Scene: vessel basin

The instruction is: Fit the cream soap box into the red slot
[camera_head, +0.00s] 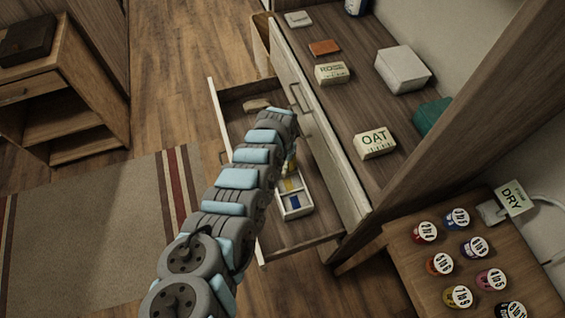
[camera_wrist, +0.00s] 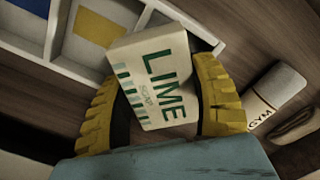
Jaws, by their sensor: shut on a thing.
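My gripper (camera_wrist: 157,82) is shut on a cream soap box (camera_wrist: 152,72) marked LIME in green, with yellow fingers on either side. The box is tilted in the wrist view. Behind it is a white divided tray (camera_wrist: 55,66), with a blue slot (camera_wrist: 28,5) and a yellow slot (camera_wrist: 99,28) at the upper left. The box covers part of the tray; no red slot shows. In the head view the tray (camera_head: 297,213) lies in the open drawer, partly behind my arm. My gripper is mostly hidden there, with a little yellow (camera_head: 291,162) above the tray.
The open drawer (camera_head: 290,246) also holds a white thing marked GYM (camera_wrist: 274,86) and a brown thing (camera_wrist: 294,126). On the dresser top are ROSE (camera_head: 331,73) and OAT (camera_head: 375,144) boxes, a white box (camera_head: 403,69) and a rust-coloured block (camera_head: 324,48).

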